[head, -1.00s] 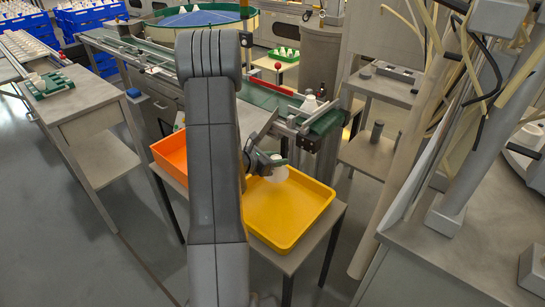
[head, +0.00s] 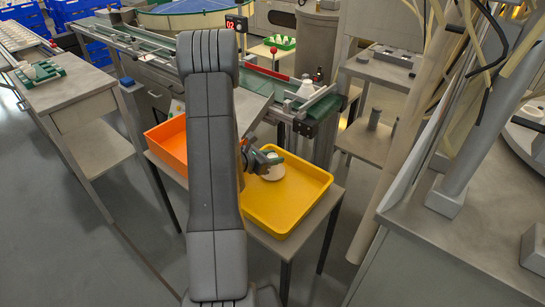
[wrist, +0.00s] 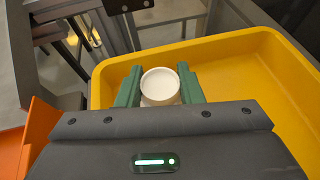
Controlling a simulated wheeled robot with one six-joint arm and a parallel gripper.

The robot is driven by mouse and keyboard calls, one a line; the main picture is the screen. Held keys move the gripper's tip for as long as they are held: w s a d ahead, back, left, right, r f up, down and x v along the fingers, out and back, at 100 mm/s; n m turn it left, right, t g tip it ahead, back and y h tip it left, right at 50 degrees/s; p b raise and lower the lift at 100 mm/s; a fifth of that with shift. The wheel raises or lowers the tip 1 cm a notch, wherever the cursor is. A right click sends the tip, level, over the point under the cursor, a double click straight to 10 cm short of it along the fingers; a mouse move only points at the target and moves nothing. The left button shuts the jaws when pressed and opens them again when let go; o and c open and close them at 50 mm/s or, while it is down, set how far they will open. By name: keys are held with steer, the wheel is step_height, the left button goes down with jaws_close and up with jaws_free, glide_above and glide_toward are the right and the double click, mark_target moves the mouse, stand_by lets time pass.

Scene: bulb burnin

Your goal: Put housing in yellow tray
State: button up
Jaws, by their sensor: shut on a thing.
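The housing (head: 274,173) is a white, round, cup-like piece. In the wrist view the housing (wrist: 160,84) sits between the two green fingers of my gripper (wrist: 160,88), which is shut on it. In the head view my gripper (head: 266,160) is over the left part of the yellow tray (head: 318,187), with the housing inside the tray's outline. I cannot tell whether the housing touches the tray floor. The yellow tray (wrist: 240,62) also fills much of the wrist view, and its visible floor is otherwise bare.
An orange tray (head: 172,146) stands left of the yellow one on the same table, partly behind my arm. A conveyor (head: 318,108) with white pieces (head: 305,88) runs behind. A grey bench (head: 470,220) is at the right. The tray's right side is free.

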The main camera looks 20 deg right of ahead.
steer(key=shift+f+b, duration=0.6)
steer(key=shift+b, duration=0.05)
steer(key=o, duration=1.1)
steer(key=shift+c, duration=0.2)
steer(key=p+v, duration=0.1)
steer(key=v, duration=1.3)
